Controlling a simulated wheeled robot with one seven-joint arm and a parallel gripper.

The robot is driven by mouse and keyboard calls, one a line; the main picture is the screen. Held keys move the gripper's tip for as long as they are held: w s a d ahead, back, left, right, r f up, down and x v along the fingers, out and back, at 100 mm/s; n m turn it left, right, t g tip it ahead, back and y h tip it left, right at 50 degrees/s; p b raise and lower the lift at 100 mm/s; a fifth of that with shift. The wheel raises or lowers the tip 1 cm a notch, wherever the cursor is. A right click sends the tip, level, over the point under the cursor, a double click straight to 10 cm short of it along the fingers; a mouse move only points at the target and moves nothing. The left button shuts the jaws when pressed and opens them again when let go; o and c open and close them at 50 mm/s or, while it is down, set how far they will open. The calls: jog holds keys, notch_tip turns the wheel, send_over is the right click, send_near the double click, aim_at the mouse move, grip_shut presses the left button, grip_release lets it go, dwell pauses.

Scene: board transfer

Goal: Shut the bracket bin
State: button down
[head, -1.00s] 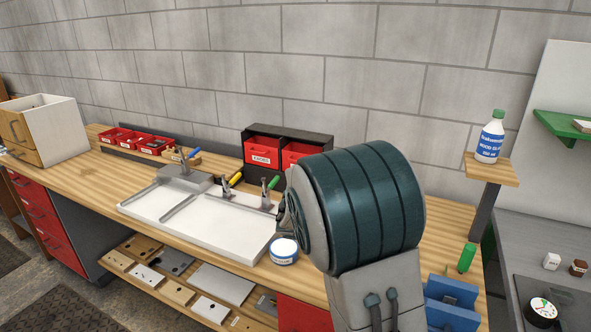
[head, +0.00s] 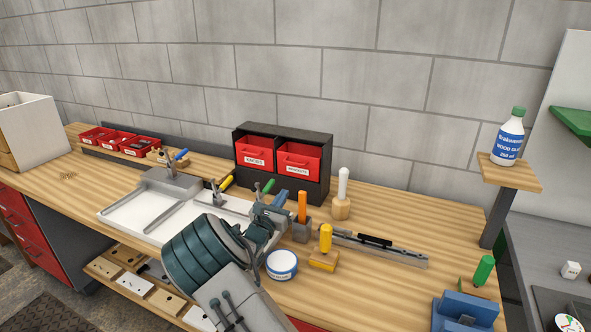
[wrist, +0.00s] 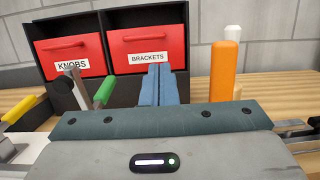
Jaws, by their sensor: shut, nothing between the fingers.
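The bracket bin (head: 297,163) is the right-hand red bin in a black two-bin cabinet (head: 312,138) against the wall. Its front appears to stand out from the cabinet, with dark space above it. In the wrist view the BRACKETS label and handle of the bracket bin (wrist: 147,45) face me. My gripper (head: 283,196) is shut and empty, in front of and below the bin. In the wrist view the blue fingertips of my gripper (wrist: 159,70) overlap the bin's lower edge; I cannot tell whether they touch it.
The knobs bin (head: 255,151) is left of the bracket bin. A green-handled clamp (wrist: 105,92) stands left of my fingers and an orange handle (wrist: 223,70) right. A white tub (head: 282,265) and yellow-handled tool (head: 325,238) are nearby.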

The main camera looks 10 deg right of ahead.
jog(key=p+x, duration=0.3)
jog(key=x, duration=0.8)
jog(key=shift+w+a+r, duration=0.15)
jog(key=shift+w, duration=0.4)
